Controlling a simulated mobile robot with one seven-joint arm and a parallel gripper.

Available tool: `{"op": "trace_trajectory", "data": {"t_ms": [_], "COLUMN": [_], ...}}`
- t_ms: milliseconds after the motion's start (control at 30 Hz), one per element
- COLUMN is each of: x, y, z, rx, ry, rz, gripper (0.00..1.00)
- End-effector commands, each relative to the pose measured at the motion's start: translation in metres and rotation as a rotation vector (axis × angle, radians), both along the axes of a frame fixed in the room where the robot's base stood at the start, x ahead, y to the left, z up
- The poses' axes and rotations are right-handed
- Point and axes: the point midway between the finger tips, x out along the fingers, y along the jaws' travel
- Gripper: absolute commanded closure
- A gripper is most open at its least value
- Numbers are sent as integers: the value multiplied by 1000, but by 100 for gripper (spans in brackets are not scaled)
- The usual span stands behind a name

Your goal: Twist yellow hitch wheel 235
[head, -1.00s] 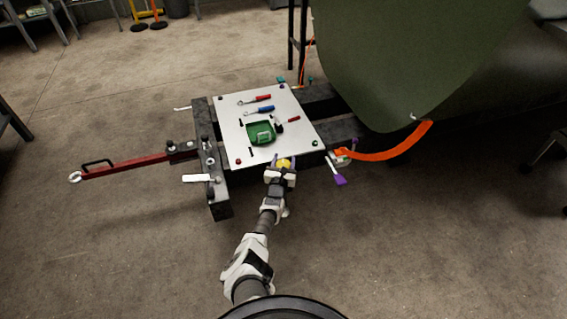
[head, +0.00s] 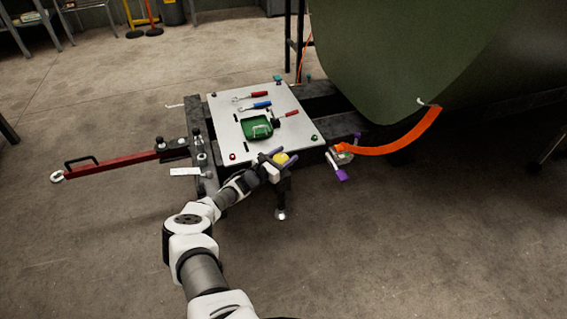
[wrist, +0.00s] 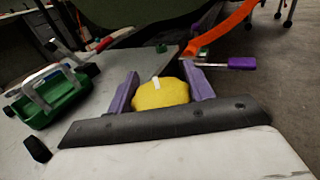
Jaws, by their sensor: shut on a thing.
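The yellow hitch wheel (head: 281,158) is at the front right edge of the trolley's grey plate. My gripper (head: 282,158) is at it, with a purple finger on each side. In the wrist view the yellow wheel (wrist: 160,93) sits between the two purple fingers (wrist: 161,90), which are shut on it. A small white mark shows on top of the wheel. Its underside is hidden behind the gripper's dark front edge.
The grey plate (head: 238,139) carries a green tray (head: 256,128), a red-handled tool (head: 258,95) and a blue-handled tool (head: 261,105). A red tow bar (head: 125,161) sticks out left. An orange strap (head: 405,137) and a purple-handled tool (head: 341,174) are right of the plate. A green fuselage skin (head: 390,60) hangs behind.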

Motion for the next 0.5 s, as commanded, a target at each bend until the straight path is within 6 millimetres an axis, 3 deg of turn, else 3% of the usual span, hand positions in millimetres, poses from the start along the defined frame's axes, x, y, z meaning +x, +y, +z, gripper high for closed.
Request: {"op": "trace_trajectory", "data": {"t_ms": [500], "x": [0], "y": [-1], "z": [1], "rx": [0], "ry": [-1], "rz": [-53], "gripper": [71]}}
